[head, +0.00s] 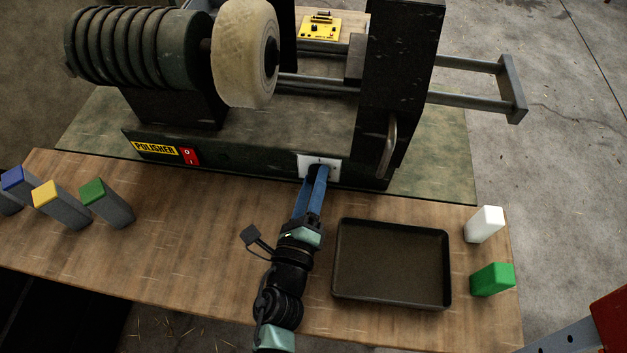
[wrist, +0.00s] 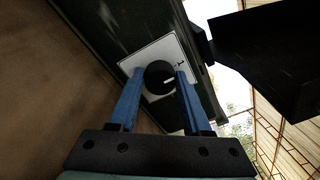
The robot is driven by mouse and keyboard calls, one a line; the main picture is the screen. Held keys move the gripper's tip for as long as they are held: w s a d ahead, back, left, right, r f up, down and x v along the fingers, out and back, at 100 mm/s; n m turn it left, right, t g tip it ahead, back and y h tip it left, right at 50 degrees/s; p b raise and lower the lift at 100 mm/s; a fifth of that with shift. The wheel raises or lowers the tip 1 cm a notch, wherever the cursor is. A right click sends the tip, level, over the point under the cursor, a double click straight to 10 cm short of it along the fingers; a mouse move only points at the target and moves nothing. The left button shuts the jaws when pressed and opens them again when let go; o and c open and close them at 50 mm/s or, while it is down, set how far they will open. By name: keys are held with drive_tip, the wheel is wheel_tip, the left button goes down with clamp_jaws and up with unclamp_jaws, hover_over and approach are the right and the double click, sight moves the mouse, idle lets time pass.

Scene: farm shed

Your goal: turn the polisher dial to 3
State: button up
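The polisher (head: 230,155) stands at the back of the bench with a yellow label on its front. Its dial is a round black knob (wrist: 160,77) on a white plate (head: 305,162), which also shows in the wrist view (wrist: 143,58). My gripper (head: 318,172) reaches the plate, with one blue finger on each side of the knob. Whether both fingers press on it is unclear.
A red switch (head: 190,156) sits left on the polisher's front. A dark tray (head: 390,300) lies right of my arm. White (head: 484,224) and green (head: 492,279) blocks stand at the bench's right end, and colour-topped grey blocks (head: 108,207) at the left. A handle (head: 388,145) is right of the plate.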

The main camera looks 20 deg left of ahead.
clamp_jaws()
